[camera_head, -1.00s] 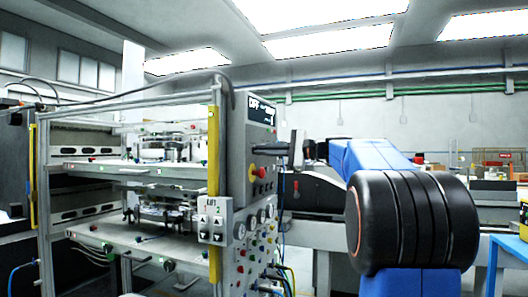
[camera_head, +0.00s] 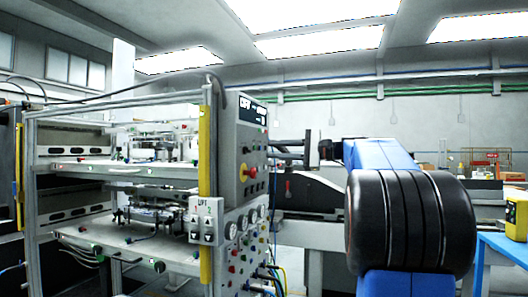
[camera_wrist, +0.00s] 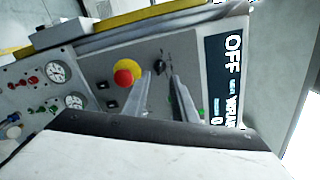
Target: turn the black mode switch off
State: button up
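The grey control panel (camera_head: 240,150) stands on the right end of the machine frame. Its display (camera_wrist: 228,80) reads OFF in large letters in the wrist view. The black mode switch (camera_wrist: 160,66) is on the panel between the display and the red stop button (camera_wrist: 124,76) on its yellow base. My gripper (camera_wrist: 161,78) faces the panel with its two grey fingers spread and nothing held between them. The switch shows just beyond the fingertips, apparently apart from them.
A LIFT button box (camera_head: 206,221) and a yellow upright (camera_head: 205,150) are left of the panel. Gauges (camera_wrist: 57,71) and small buttons sit lower on the panel. Hoses hang below it. A blue table (camera_head: 505,250) is at the right edge.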

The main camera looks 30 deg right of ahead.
jog(key=v, duration=0.9)
jog(key=shift+s+d, duration=0.25)
jog(key=s+a+f+n+g+h, duration=0.2)
jog(key=a+f+g, duration=0.1)
jog(key=a+f, duration=0.85)
jog(key=s+a+f+n+g+h, duration=0.2)
jog(key=s+a+f+g, duration=0.15)
jog(key=a+f, duration=0.85)
jog(key=s+a+f+n+g+h, duration=0.1)
jog(key=s+a+f+n+h, duration=0.1)
jog(key=s+f, duration=0.4)
jog(key=s+a+f+n+g+h, duration=0.1)
jog(key=s+f+n, duration=0.4)
jog(key=f, duration=0.6)
jog(key=s+a+f+n+g+h, duration=0.1)
jog(key=s+a+f+n+h, duration=0.1)
jog(key=s+f, duration=0.6)
jog(key=shift+s+a+f+n+h, duration=0.35)
jog(key=shift+s+f+n+h, duration=0.1)
jog(key=shift+n+h, duration=0.5)
